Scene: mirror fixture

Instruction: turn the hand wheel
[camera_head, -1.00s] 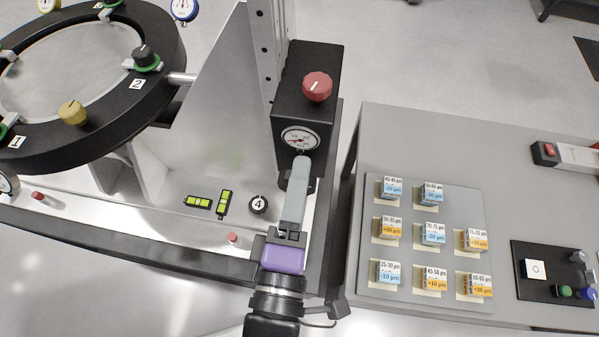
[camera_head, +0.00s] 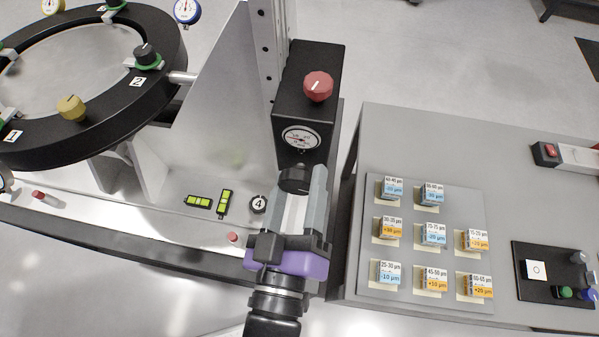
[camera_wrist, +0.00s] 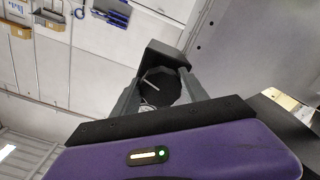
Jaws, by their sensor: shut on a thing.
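The hand wheel (camera_head: 294,181) is a dark, faceted knob on the front of a black box (camera_head: 309,95), just below a round dial gauge (camera_head: 301,138). My gripper (camera_head: 300,180) has its grey fingers on either side of the wheel and is shut on it. In the wrist view the wheel (camera_wrist: 160,88) sits between the two fingers, with a white mark on its face. The purple gripper body (camera_wrist: 180,155) fills the lower part of that view. The far side of the wheel is hidden.
A red knob (camera_head: 318,86) is on top of the black box. A tall metal plate (camera_head: 215,100) and a black ring fixture (camera_head: 160,110) stand at the left. A grey table (camera_head: 400,120) with several labelled blocks is at the right.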

